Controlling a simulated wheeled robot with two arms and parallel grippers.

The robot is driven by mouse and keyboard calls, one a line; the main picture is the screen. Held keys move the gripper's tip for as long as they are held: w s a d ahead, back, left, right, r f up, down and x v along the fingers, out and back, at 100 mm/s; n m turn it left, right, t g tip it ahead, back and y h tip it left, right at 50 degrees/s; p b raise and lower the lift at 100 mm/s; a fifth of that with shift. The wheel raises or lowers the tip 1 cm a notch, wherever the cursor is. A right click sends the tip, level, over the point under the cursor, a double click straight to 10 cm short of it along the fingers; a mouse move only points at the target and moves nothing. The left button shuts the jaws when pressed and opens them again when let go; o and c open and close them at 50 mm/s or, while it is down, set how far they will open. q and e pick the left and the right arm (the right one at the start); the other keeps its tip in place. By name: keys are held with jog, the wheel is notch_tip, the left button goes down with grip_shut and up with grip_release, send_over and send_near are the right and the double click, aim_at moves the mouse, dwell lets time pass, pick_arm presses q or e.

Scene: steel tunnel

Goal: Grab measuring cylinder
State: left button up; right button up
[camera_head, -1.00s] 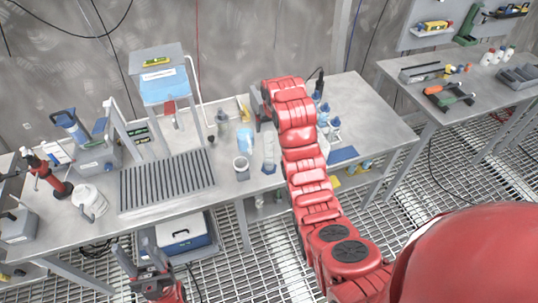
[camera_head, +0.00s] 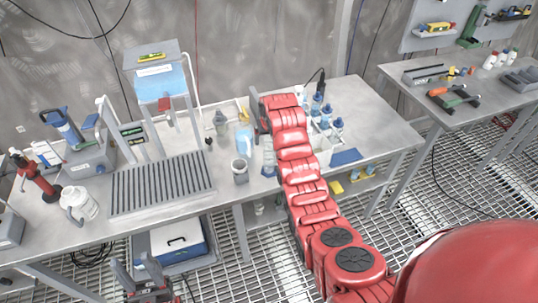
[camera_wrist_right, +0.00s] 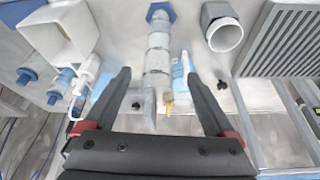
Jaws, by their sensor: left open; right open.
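A clear measuring cylinder with a blue hexagonal end (camera_wrist_right: 157,52) shows in the right wrist view, in line with the gap between my fingers. In the head view it appears as a pale, clear shape (camera_head: 268,160) on the table, partly hidden by my right arm. My right gripper (camera_wrist_right: 157,76) is open, one finger to each side of the cylinder's lower picture end; I cannot tell whether they touch. In the head view this gripper (camera_head: 258,110) is over the table, its tips mostly hidden. My left gripper (camera_head: 143,272) is open and empty, in front of the table.
A grey cup (camera_head: 240,171) and a blue-and-white bottle (camera_head: 244,139) stand close to the cylinder. A slatted rack (camera_head: 162,184) lies to the left. A white container (camera_wrist_right: 62,32) is at the wrist view's upper left.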

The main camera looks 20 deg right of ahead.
aim_at(269, 145)
jog(key=shift+w+d+f+p, duration=0.1)
jog(key=shift+w+f+p, duration=0.1)
jog(key=shift+f+p, duration=0.25)
jog(key=p+x, duration=0.2)
jog(key=shift+d+f, duration=0.15)
jog(key=shift+f, duration=0.15)
jog(key=shift+x, duration=1)
jog(key=shift+s, duration=0.1)
grip_shut()
